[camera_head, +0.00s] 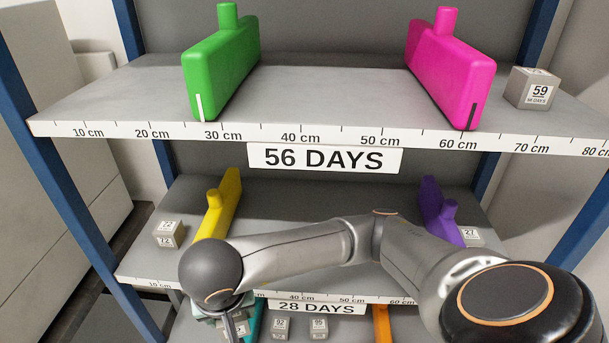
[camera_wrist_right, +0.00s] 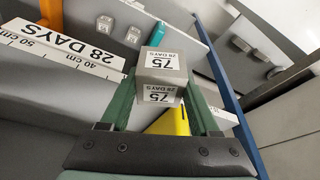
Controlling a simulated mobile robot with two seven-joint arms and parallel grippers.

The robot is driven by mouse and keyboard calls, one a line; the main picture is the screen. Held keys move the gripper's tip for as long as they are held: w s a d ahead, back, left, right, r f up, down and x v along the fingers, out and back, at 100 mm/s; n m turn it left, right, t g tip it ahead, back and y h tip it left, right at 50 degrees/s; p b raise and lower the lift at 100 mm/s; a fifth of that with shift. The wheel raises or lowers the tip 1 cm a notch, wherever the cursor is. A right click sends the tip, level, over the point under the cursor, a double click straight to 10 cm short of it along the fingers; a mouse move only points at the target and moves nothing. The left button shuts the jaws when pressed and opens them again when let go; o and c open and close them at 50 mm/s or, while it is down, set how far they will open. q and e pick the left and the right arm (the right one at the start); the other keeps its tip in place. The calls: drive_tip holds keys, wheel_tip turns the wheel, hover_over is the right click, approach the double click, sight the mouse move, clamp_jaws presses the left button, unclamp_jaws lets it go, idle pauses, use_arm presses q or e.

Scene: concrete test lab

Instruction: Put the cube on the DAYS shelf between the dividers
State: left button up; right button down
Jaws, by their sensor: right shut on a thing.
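My right gripper (camera_wrist_right: 165,98) is shut on a grey cube (camera_wrist_right: 160,72) labelled 75, 28 DAYS, held between its green fingers. In the head view, the right gripper (camera_head: 232,326) shows small at the bottom, in front of the 28 DAYS shelf edge, largely hidden by my arm. The 28 DAYS shelf (camera_head: 330,240) carries a yellow divider (camera_head: 222,205) at left and a purple divider (camera_head: 436,208) at right. The 56 DAYS shelf (camera_head: 325,95) above carries a green divider (camera_head: 220,65) and a magenta divider (camera_head: 450,70). My left gripper is not in view.
Cube 59 (camera_head: 534,90) stands right of the magenta divider. Cube 72 (camera_head: 168,234) stands left of the yellow one, cube 27 (camera_head: 470,237) beside the purple one. A lower shelf has cubes 92 (camera_head: 280,326) and 95 (camera_head: 319,327) between teal (camera_head: 257,322) and orange (camera_head: 382,324) dividers.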

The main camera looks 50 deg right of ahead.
drive_tip(key=w+d, duration=0.6)
drive_tip(key=d, duration=0.1)
drive_tip(key=w+d+p, duration=0.1)
drive_tip(key=w+d, duration=0.2)
drive_tip(key=shift+d, duration=0.4)
drive_tip(key=w+d, duration=0.2)
drive_tip(key=d, duration=0.1)
drive_tip(key=shift+w+p, duration=0.3)
drive_tip(key=shift+p, duration=0.05)
drive_tip(key=shift+s+a+f, duration=0.1)
drive_tip(key=shift+a+f, duration=0.05)
drive_tip(key=shift+f, duration=0.55)
drive_tip(key=shift+f, duration=0.2)
drive_tip(key=shift+c, duration=0.6)
unclamp_jaws()
drive_tip(key=shift+r, duration=0.1)
